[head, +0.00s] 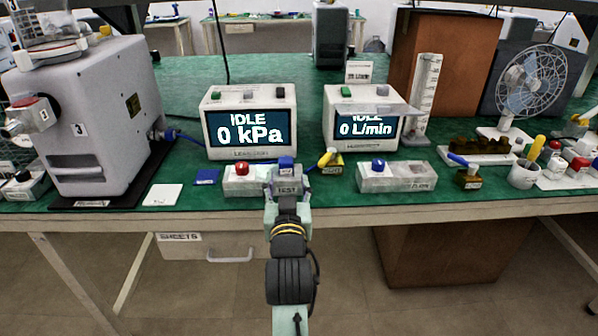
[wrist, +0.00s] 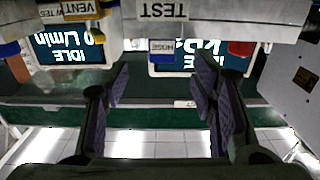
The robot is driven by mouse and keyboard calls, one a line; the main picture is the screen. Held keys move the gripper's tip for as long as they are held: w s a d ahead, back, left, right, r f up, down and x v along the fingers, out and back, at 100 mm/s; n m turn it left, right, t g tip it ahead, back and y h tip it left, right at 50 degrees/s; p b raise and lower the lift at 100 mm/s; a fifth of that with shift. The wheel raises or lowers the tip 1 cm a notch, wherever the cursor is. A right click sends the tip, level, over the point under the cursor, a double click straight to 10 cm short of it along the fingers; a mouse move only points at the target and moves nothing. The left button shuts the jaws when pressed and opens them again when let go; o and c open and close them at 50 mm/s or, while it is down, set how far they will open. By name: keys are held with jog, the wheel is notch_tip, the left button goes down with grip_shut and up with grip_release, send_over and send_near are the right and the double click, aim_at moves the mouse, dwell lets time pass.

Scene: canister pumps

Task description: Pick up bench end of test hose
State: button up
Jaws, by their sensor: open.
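The blue end of the test hose (head: 286,162), a small block, sits at the bench's front edge just above a grey fixture labelled TEST (head: 287,189). In the wrist view, which is upside down, the blue block tagged HOSE (wrist: 175,47) shows beside the TEST label (wrist: 162,10). My gripper (head: 287,203) is in front of the fixture at the bench edge. In the wrist view my gripper (wrist: 166,98) is open, its two dark padded fingers apart with nothing between them. The HOSE block appears beyond the fingertips, within the gap's width. The hose's path behind the fixture is hidden.
A box with a red button (head: 241,169) stands close on the left, and a yellow VENT handle (head: 326,159) close on the right. Displays reading 0 kPa (head: 250,133) and 0 L/min (head: 366,129) stand behind. A grey pump (head: 85,115) stands left.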

aim_at(286, 168)
jog(key=w, duration=0.3)
jog(key=shift+a, duration=0.15)
jog(key=shift+w+p, duration=0.8)
jog(key=shift+w, duration=2.4)
grip_shut()
